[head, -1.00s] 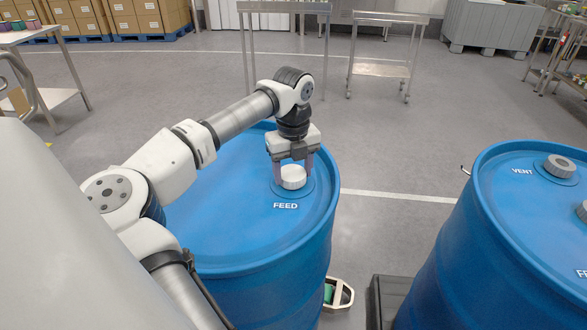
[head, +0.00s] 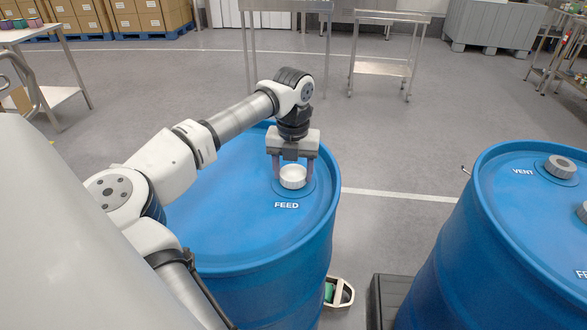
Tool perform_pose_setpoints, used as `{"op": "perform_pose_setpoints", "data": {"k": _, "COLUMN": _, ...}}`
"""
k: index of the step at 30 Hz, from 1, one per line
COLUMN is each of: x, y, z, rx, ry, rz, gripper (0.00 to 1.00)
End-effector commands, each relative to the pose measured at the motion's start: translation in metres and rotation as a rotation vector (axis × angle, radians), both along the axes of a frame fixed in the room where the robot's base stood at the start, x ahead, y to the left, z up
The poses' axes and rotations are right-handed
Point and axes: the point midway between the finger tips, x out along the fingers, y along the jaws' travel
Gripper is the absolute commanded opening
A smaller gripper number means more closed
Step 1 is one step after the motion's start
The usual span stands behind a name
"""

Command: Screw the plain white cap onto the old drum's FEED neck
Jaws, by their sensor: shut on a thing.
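The old drum (head: 232,235) is the blue drum in the middle, with FEED lettering on its lid. The white cap (head: 293,178) sits at the FEED neck (head: 279,188), inside a round recess just above the lettering. It looks roughly level; its threads and seating are hidden. My gripper (head: 294,175) points down over the cap, with one finger at its left side and one at its right. It is shut on the cap.
A second blue drum (head: 520,240) stands at the right, with a grey cap on its VENT neck (head: 560,167). A small tray with a green thing (head: 338,292) lies on the floor between the drums. Steel tables (head: 390,65) stand behind; the floor between is open.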

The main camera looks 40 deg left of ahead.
Motion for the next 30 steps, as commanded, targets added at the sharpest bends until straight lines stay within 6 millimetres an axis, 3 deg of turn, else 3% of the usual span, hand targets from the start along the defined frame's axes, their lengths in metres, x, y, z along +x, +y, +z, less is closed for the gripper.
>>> {"op": "perform_pose_setpoints", "data": {"k": 8, "x": 0.0005, "y": 0.0005, "z": 0.0016, "rx": 0.002, "ry": -0.003, "rz": -0.025, "gripper": 0.37}}
{"op": "perform_pose_setpoints", "data": {"k": 19, "x": -0.0001, "y": 0.0024, "z": 0.0014, "rx": 0.003, "ry": -0.003, "rz": -0.416, "gripper": 0.37}}
{"op": "perform_pose_setpoints", "data": {"k": 30, "x": -0.0001, "y": 0.0025, "z": 0.0011, "rx": 0.003, "ry": -0.003, "rz": -0.453, "gripper": 0.37}}
